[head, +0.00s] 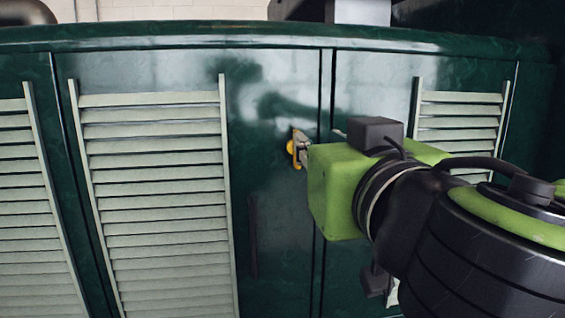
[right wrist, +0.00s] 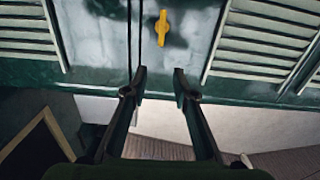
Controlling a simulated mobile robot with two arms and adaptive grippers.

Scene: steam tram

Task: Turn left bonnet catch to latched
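A yellow catch (head: 293,148) sits on the dark green bonnet panel (head: 275,200), just left of the panel seam. In the head view it is partly covered by the right gripper (head: 302,142). In the right wrist view the catch (right wrist: 162,27) shows whole, its long axis close to upright in the picture. The right gripper (right wrist: 160,76) is open, its two fingers apart with nothing between them. The catch lies beyond the fingertips, roughly in line with the gap. Whether the fingers touch the panel is unclear. My left gripper is not in view.
Pale louvred vents (head: 155,185) flank the catch's panel on the left, and another louvre (head: 460,125) is at the right, partly behind my right arm. The bonnet's top edge (head: 200,33) runs across the top. A dark vertical strip (head: 253,238) shows below left of the catch.

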